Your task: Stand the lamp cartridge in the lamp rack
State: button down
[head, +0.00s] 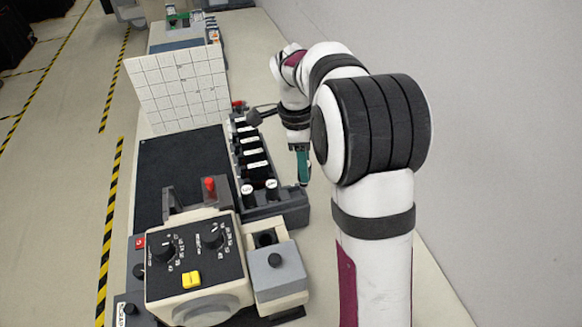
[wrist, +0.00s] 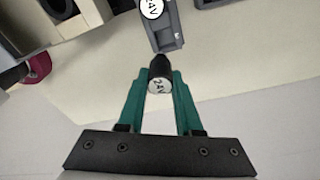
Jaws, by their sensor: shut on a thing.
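My gripper (head: 302,178) hangs over the pale bench, just right of the long dark rack row. In the wrist view its green fingers (wrist: 160,90) are shut on a black lamp cartridge (wrist: 160,68) with a white face marked 24V. The fingers hide much of the cartridge in the head view. A dark grey block (head: 294,206), which looks like the lamp rack, holds two white-topped cartridges (head: 271,184). Its end (wrist: 169,42) shows just beyond the held cartridge in the wrist view, with a 24V top (wrist: 152,8) on it. I cannot tell whether they touch.
A row of black modules with white labels (head: 256,151) runs behind the block. A control box with knobs and a yellow button (head: 192,279) stands in front, beside a grey box (head: 277,272). A white grid panel (head: 180,88) stands behind. Bare bench lies right of the row.

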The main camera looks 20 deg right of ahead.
jog(key=shift+w+a+f, duration=0.2)
jog(key=shift+a+f, duration=0.05)
jog(key=shift+f, duration=0.6)
jog(key=shift+w+a+f, duration=0.2)
jog(key=shift+a+f, duration=0.05)
jog(key=shift+f, duration=0.65)
jog(key=shift+w+a+f, duration=0.2)
jog(key=shift+a+f, duration=0.05)
jog(key=shift+f, duration=0.6)
jog(key=c, duration=0.6)
grip_release()
jog(key=shift+f, duration=0.1)
notch_tip(320, 180, up, 11)
jog(key=a, duration=0.1)
jog(key=s+a+r+n+y, duration=0.1)
jog(key=s+a+r+n, duration=0.2)
jog(key=s+n, duration=0.45)
jog(key=s+a+f+n, duration=0.1)
jog(key=s+f+n, duration=0.1)
jog(key=s, duration=0.5)
jog(key=s+a+f+n+y, duration=0.1)
jog(key=s+n, duration=0.3)
jog(key=s, duration=0.4)
jog(key=s+a+f+n+y, duration=0.1)
jog(key=s+a+f+n, duration=0.2)
jog(key=s, duration=0.4)
jog(key=shift+s+a+f+n, duration=0.1)
jog(key=shift+s+n, duration=0.15)
